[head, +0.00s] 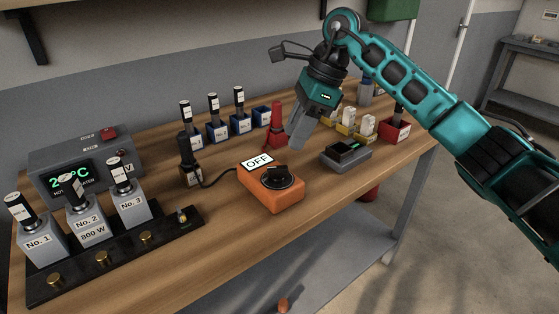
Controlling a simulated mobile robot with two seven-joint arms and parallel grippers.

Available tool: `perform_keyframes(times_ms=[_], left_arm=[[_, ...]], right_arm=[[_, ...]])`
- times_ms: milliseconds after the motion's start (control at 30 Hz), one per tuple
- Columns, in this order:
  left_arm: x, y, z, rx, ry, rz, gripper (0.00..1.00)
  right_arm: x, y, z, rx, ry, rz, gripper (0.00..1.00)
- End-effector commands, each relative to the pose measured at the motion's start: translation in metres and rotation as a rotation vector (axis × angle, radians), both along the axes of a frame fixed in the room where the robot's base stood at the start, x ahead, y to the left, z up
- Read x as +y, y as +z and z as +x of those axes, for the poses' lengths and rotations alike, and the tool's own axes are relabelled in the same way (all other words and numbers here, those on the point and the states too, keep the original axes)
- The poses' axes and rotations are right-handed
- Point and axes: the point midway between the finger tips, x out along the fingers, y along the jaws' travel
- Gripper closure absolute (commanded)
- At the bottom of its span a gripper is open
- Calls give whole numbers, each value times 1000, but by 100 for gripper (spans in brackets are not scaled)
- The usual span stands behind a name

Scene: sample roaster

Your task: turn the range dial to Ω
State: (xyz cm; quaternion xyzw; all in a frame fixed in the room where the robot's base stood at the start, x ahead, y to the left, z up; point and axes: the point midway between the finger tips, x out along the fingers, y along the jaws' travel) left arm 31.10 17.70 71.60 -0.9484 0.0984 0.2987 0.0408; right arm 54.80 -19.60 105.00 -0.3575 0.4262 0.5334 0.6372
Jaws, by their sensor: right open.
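The orange meter (272,198) sits near the front middle of the bench. Its tilted white display (257,162) reads OFF. The black range dial (275,174) is on its top face; the markings around it are too small to read. My right gripper (297,138) is open and empty, pointing down behind and a little right of the meter, apart from the dial. My left gripper is not in view.
A red stand (277,128) is close to my right gripper. A black stand (190,160) is left, with a cable running to the meter. A dark grey device (346,155) sits right. Grey numbered blocks (88,225) stand on a black strip at the left front.

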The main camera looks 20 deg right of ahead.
Motion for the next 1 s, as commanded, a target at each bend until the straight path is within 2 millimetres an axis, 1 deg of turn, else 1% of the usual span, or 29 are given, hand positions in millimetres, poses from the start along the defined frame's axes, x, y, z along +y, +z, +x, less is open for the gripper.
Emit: perform_keyframes(times_ms=[33, 200, 300, 400, 567, 833, 1000], left_arm=[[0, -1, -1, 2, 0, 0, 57], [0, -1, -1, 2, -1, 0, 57], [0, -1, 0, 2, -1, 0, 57], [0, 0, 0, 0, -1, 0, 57], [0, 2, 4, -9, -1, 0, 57], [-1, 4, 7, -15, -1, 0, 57], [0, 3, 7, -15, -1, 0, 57]], right_arm=[[5, -13, 0, 5, 3, 1, 56], [18, -44, 2, 3, 2, 3, 56], [25, -58, 4, 2, 1, 2, 56], [28, -68, 5, 1, 1, 2, 56], [32, -76, 5, 0, 1, 3, 56], [32, -77, 5, -1, 1, 3, 56], [32, -76, 5, -1, 1, 3, 73]])
